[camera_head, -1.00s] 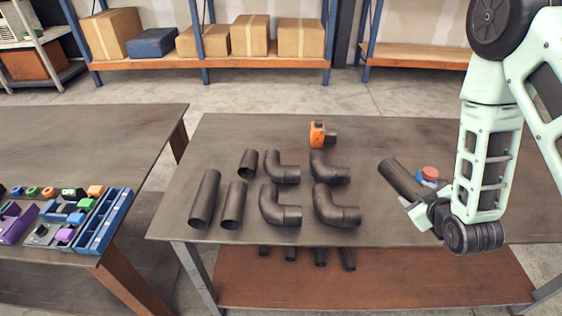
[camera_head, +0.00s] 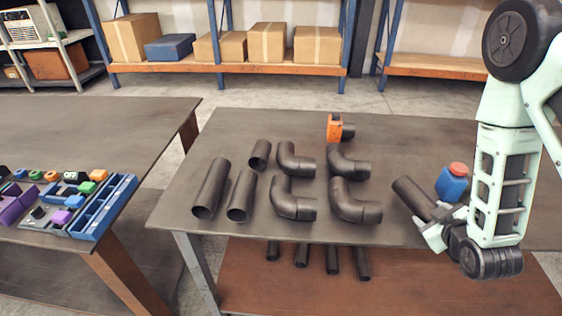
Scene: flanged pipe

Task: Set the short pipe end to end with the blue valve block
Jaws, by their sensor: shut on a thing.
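My gripper (camera_head: 438,232) is at the right part of the table, shut on a short dark pipe (camera_head: 412,196). It grips the pipe's near end. The pipe's other end points to the far left. The blue valve block (camera_head: 451,186) with its red knob (camera_head: 458,168) is just right of the pipe, beside it and not in line with it. The block's right and lower parts are partly hidden by my arm and gripper. I cannot tell whether pipe and block touch, or how high the pipe is above the table.
Several dark elbows (camera_head: 355,205), two longer pipes (camera_head: 211,188), another short pipe (camera_head: 260,154) and an orange valve block (camera_head: 334,127) lie on the table (camera_head: 230,128), left of my gripper. A side table (camera_head: 80,125) with a blue tray (camera_head: 118,200) stands at left.

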